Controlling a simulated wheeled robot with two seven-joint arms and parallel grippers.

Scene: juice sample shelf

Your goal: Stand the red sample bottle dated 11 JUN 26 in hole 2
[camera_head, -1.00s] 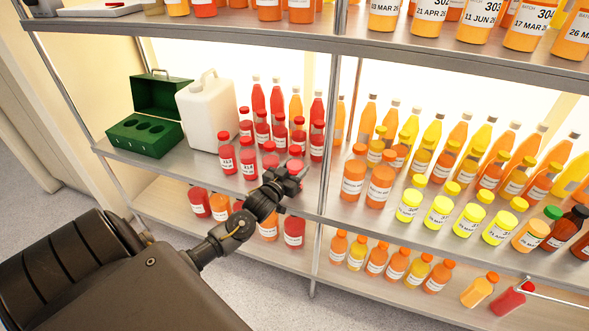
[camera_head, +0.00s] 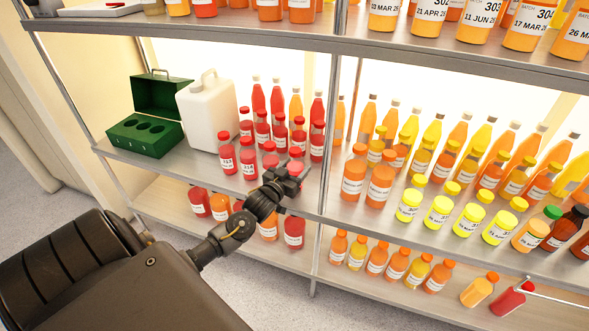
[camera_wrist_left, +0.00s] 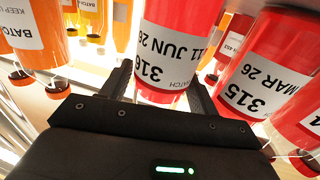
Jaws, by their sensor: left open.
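The red bottle dated 11 JUN 26 (camera_wrist_left: 170,45), batch 316, appears upside down in the left wrist view, its label facing my gripper. In the head view its red cap (camera_head: 296,152) shows behind my left gripper (camera_head: 293,174), which hides much of its body. My left gripper (camera_wrist_left: 159,76) is open, and the bottle shows between its fingertips. I cannot tell how deep it is between them. The green box (camera_head: 150,142) on the middle shelf at the left has an open lid and a row of round holes; its hole numbers are not readable.
A red bottle marked 315 (camera_wrist_left: 255,85) stands close beside the right finger in the wrist view. An orange bottle (camera_wrist_left: 40,40) is at the left there. A white jug (camera_head: 208,112) stands between the green box and the red bottles. A shelf post (camera_head: 328,140) rises right of my gripper.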

